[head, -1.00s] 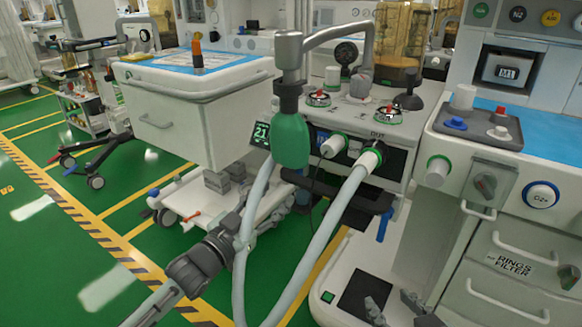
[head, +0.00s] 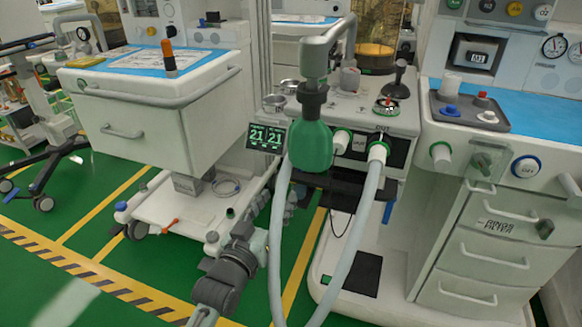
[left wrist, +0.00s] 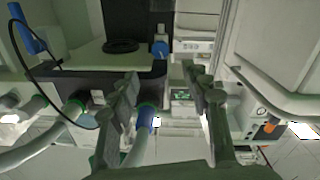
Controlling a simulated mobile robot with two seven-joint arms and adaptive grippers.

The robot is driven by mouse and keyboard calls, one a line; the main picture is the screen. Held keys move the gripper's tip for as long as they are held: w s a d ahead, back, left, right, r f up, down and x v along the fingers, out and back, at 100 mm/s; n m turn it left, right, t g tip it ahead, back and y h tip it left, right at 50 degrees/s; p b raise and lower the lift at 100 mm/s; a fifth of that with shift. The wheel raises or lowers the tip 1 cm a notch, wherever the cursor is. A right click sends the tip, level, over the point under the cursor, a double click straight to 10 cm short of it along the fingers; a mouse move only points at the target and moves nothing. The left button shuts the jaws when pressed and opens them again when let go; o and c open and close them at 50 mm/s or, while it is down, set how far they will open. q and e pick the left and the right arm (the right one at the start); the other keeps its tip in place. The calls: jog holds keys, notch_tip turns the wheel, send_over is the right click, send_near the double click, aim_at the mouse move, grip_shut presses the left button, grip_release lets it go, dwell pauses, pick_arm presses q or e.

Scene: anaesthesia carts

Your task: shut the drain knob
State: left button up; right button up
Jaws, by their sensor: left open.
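A small blue knob (left wrist: 160,48) on a pale fitting, beside a dark panel, shows in the left wrist view; I cannot tell for sure whether it is the drain knob. I cannot pick it out in the head view, where hoses and my arm cover that area. My left gripper (left wrist: 160,82) is open and empty, its two fingers apart, with the blue knob beyond the gap. In the head view the left gripper (head: 279,198) is by the left side of the anaesthesia machine, partly behind a grey hose. My right gripper is not in view.
Two grey hoses (head: 368,215) hang in front of the machine. A white cart (head: 150,125) stands at left and a drawer unit (head: 480,245) at right. Green floor is open at lower left.

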aim_at(295, 172)
pick_arm(q)
jog(key=x, duration=1)
jog(key=shift+w+b, duration=0.25)
jog(key=shift+b, duration=0.15)
jog(key=shift+w+d, duration=0.3)
jog(key=shift+w, duration=0.35)
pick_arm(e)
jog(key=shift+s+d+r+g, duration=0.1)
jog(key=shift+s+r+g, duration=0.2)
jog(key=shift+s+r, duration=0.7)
pick_arm(q)
jog(key=shift+c, duration=0.5)
